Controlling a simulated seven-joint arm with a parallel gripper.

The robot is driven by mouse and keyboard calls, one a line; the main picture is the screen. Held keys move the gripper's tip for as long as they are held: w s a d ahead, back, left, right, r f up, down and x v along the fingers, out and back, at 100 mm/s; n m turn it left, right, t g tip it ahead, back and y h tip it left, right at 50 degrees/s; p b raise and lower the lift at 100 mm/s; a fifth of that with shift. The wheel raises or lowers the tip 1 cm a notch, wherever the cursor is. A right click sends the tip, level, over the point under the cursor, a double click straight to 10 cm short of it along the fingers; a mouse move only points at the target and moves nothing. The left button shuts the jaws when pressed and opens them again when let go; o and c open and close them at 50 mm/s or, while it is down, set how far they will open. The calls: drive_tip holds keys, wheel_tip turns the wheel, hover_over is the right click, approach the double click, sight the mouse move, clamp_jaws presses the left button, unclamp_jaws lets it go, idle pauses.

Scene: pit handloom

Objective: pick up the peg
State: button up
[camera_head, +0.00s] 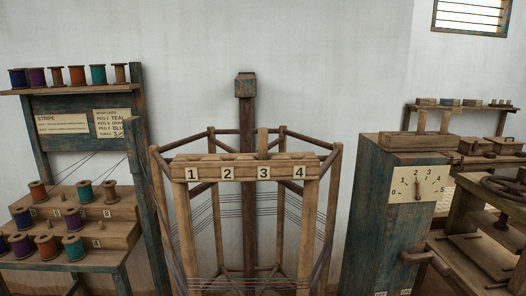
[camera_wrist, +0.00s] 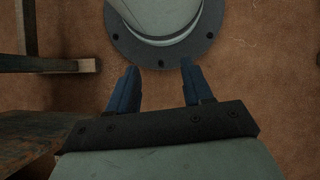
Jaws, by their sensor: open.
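My gripper (camera_wrist: 157,70) shows in the wrist view with its two dark blue fingers apart and nothing between them. It points down over a brown floor. My gripper is not seen in the head view. No loose peg shows clearly. Small bare pin-like shapes (camera_head: 97,226) stand among the spools on the stepped rack (camera_head: 115,208) at left. A card (camera_head: 109,122) there lists pegs with colours.
A wooden warping frame with threads stands in the middle. A blue-green cabinet (camera_head: 385,235) with a 0-to-5 dial (camera_head: 419,184) stands right of it. A shelf (camera_head: 70,89) of spools is at upper left. A bench with a wheel (camera_head: 507,188) is at far right.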

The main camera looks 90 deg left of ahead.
drive_tip(key=w+a+r+n+t, duration=0.2)
drive_tip(key=w+a+r, duration=0.2)
drive_tip(key=a, duration=0.3)
drive_tip(key=w+a+r+n+t, duration=0.1)
drive_tip(key=w+a+r+n, duration=0.2)
drive_tip(key=a, duration=0.5)
drive_tip(key=w+a+r+n+t, duration=0.1)
drive_tip(key=w+a+r+t, duration=0.1)
drive_tip(key=w+a+r, duration=0.4)
drive_tip(key=s+a+r+n+t+y, duration=0.1)
drive_tip(key=s+a+r, duration=0.1)
drive_tip(key=a+r, duration=0.5)
drive_tip(key=s+a+r+n+t+y, duration=0.15)
drive_tip(key=a+r, duration=0.25)
drive_tip(key=a, duration=0.7)
drive_tip(key=s+a+r+n+y, duration=0.1)
drive_tip(key=s+a+r+n, duration=0.1)
drive_tip(key=a+r, duration=0.5)
drive_tip(key=n+g+y, duration=0.6)
drive_tip(key=n+y, duration=0.3)
drive_tip(key=y, duration=0.6)
approach(265, 139)
drive_tip(key=shift+t, duration=0.25)
drive_tip(key=x, duration=0.6)
drive_tip(key=shift+s+d+f, duration=0.15)
drive_tip(key=shift+s, duration=0.2)
drive_tip(key=shift+r+x, duration=0.2)
drive_tip(key=shift+x, duration=2.4)
drive_tip(key=shift+w, duration=0.15)
